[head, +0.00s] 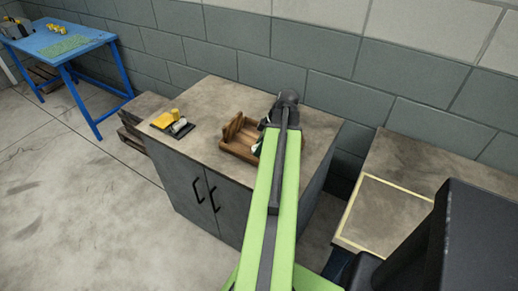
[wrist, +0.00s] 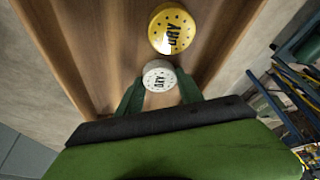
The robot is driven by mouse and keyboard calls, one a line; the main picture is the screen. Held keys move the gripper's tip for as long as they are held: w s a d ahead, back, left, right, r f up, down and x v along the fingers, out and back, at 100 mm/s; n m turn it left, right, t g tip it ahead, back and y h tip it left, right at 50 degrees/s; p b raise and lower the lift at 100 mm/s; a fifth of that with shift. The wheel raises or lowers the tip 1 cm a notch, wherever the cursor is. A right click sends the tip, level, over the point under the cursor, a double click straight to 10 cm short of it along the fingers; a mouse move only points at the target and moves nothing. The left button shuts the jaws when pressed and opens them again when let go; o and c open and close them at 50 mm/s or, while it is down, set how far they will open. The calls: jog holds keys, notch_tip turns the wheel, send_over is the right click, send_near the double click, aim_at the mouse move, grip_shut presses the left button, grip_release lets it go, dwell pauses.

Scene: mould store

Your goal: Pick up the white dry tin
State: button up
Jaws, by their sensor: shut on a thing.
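The white dry tin (wrist: 158,76) shows in the wrist view with a round lid, black "DRY" lettering and dark dots around its edge. My gripper (wrist: 160,90) is shut on it, with one green finger on each side. A yellow dry tin (wrist: 172,29) stands just beyond it in the same wooden tray (wrist: 112,40). In the head view the wooden tray (head: 238,155) sits on the cabinet top, and my arm hides most of the gripper and the tins. I cannot tell whether the white tin is clear of the tray floor.
A dark mat (head: 173,125) with yellow and white items lies left of the tray on the cabinet top (head: 205,95). A blue table (head: 60,45) stands at the far left. A worktop with a pale-edged panel (head: 385,215) is at the right. A block wall is behind.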

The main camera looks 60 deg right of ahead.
jog(key=shift+r, duration=0.15)
notch_tip(320, 180, up, 4)
jog(key=p, duration=0.4)
jog(key=shift+r+p, duration=0.15)
jog(key=shift+p, duration=0.15)
jog(key=s+d+r+p, duration=0.6)
jog(key=s, duration=0.3)
jog(key=shift+s+d+r, duration=0.2)
jog(key=shift+s, duration=0.15)
